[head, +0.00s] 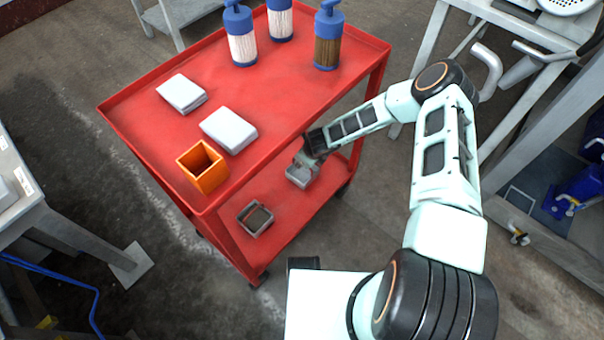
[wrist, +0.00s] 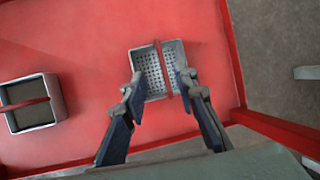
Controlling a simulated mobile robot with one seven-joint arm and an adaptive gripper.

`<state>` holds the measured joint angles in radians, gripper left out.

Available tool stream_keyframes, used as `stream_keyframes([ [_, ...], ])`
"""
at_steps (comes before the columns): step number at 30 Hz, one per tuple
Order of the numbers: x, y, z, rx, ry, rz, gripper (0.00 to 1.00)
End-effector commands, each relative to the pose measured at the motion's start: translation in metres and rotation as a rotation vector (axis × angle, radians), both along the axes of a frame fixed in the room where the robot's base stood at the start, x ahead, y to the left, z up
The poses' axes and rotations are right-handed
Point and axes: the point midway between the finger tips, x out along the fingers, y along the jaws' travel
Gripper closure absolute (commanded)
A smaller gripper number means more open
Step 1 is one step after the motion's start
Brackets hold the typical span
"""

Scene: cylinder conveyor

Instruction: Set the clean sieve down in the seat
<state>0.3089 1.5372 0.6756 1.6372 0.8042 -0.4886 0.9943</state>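The clean sieve (wrist: 145,72) is a grey square basket with a perforated, empty floor and a thin red bar across its top. It sits on the cart's lower red shelf, and it also shows in the head view (head: 300,178). My gripper (wrist: 161,80) points down over it, with its fingers spread on either side of the red bar and apart from it. In the head view my gripper (head: 308,156) hides part of the sieve. A second sieve (wrist: 32,103), dark inside, sits to the left on the same shelf. I cannot make out the seat with certainty.
The red cart's upper shelf (head: 285,95) overhangs part of the lower one. It carries an open orange box (head: 202,168), two white folded stacks (head: 229,130) and several blue-capped cartridges (head: 328,40). A red cart post stands near my gripper. Grey tables stand left and right.

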Motion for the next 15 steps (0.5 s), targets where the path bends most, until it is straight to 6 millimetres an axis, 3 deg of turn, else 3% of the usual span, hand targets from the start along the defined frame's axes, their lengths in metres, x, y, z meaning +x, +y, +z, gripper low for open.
stream_keyframes([
  [9,0.018,0.004,-0.042,0.000,0.000,0.000,0.73],
  [15,0.021,0.006,-0.047,-0.001,-0.001,0.001,0.73],
])
